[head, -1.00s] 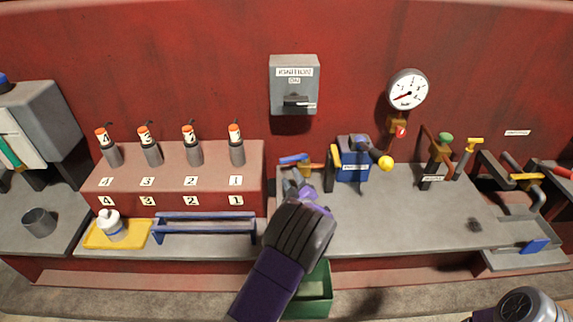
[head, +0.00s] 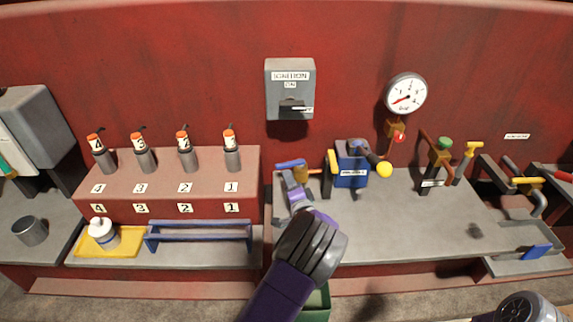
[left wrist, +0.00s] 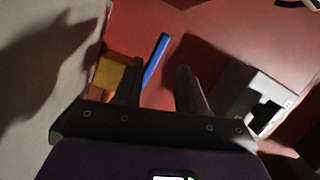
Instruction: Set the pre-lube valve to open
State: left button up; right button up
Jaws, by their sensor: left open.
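A small valve with a blue lever handle (head: 291,163) and a brass-yellow body (head: 309,171) stands at the back left of the right-hand bench. I read no label on it. My left gripper (head: 291,180) is open and empty, just in front of the valve, and hides its lower part. In the left wrist view the blue handle (left wrist: 155,59) shows upright and slightly tilted, in the gap between the open fingers (left wrist: 161,72). The yellow body (left wrist: 112,77) shows to the left, partly behind the left finger. I cannot tell whether the fingers touch the handle. My right gripper is out of view.
A blue box (head: 351,165) with a yellow ball-ended lever (head: 384,169) stands right of the valve. A pressure gauge (head: 406,93) and an ignition box (head: 290,88) are on the red wall. A blue rack (head: 199,235) is to the left. The front of the right-hand bench (head: 420,225) is mostly clear.

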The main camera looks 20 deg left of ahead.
aim_at(285, 167)
pick_arm(q)
jog(key=m, duration=0.1)
jog(key=w+m, duration=0.1)
jog(key=shift+w+a+f+m, duration=0.1)
jog(key=shift+f+m, duration=0.05)
jog(key=shift+m, duration=0.25)
jog(key=b+x, duration=0.2)
jog(key=x, duration=0.5)
jog(key=shift+w+a, duration=0.1)
jog(key=shift+a, duration=0.05)
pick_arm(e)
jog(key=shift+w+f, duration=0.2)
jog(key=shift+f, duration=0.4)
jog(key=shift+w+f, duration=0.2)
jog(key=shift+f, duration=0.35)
pick_arm(q)
grip_shut()
